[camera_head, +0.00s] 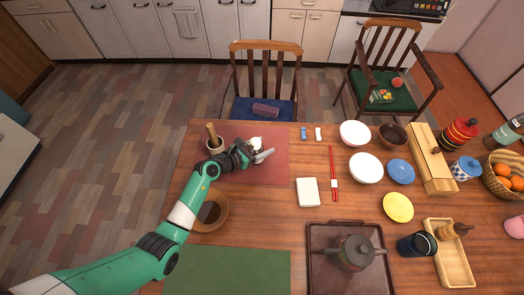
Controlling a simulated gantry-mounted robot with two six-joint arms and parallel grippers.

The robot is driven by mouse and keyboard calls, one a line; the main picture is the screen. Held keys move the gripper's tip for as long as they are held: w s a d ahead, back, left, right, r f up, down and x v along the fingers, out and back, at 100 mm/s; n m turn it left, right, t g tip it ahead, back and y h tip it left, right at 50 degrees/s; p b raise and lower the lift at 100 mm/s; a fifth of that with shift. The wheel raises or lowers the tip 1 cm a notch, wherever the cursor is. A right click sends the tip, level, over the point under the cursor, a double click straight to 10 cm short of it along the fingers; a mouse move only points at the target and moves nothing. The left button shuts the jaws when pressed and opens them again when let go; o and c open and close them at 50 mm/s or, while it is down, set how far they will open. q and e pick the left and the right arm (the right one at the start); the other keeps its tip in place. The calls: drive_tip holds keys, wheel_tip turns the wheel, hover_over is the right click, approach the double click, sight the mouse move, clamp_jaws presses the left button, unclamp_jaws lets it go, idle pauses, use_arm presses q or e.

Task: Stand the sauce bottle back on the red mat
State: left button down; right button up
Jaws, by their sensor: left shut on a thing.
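The red mat (275,177) lies at the back left of the table. My left gripper (262,155) is low over the mat, shut on a small whitish thing (257,141) that appears to be the sauce bottle. The gripper hides most of it, so I cannot tell whether it is upright or touches the mat. My right gripper is not in view.
A brown bowl (222,217) sits beside my left forearm. A white box (308,192) and red chopsticks (333,172) lie right of the mat. The green mat (230,272) is bare.

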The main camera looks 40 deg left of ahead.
use_arm(q)
drive_tip(key=shift+f, duration=0.65)
drive_tip(key=shift+r, duration=0.15)
drive_tip(key=shift+f, duration=0.2)
drive_tip(key=shift+c, duration=0.3)
unclamp_jaws()
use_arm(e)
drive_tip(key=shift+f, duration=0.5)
use_arm(q)
drive_tip(key=shift+r, duration=0.15)
drive_tip(key=p+v, duration=0.5)
drive_tip(key=v, duration=0.7)
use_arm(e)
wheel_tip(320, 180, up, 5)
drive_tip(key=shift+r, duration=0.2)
